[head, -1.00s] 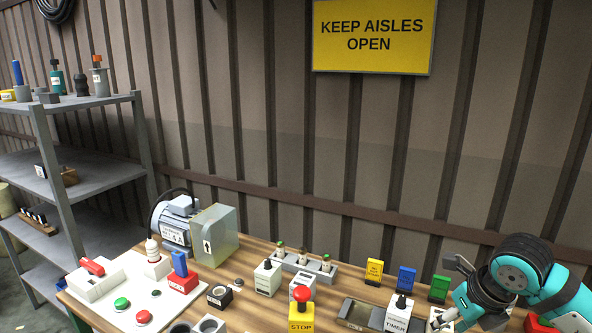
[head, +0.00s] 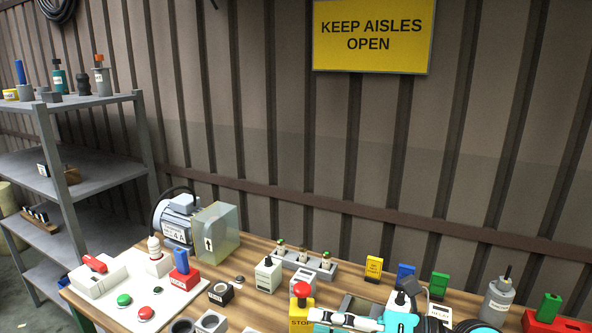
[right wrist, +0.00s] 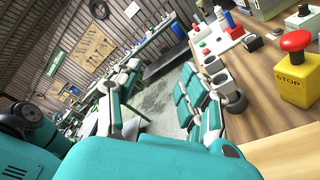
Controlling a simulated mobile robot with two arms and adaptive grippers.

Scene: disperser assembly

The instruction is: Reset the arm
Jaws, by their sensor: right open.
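My right gripper (head: 347,321) is at the bottom edge of the head view, low over the front of the wooden workbench, just right of the yellow STOP box (head: 301,311). It hides part of what lies behind it. In the right wrist view its two teal and pale fingers stand wide apart, and the gap between them (right wrist: 156,80) is empty. The STOP box with its red button also shows in the right wrist view (right wrist: 296,74), to the right of the fingers and apart from them. My left gripper does not show.
The workbench holds a motor (head: 177,222), a white panel (head: 128,296) with buttons, a white-grey box (head: 268,275) and a grey bottle (head: 497,302). Yellow, blue and green blocks stand at the back. A metal shelf (head: 96,167) stands left. Space above the bench is free.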

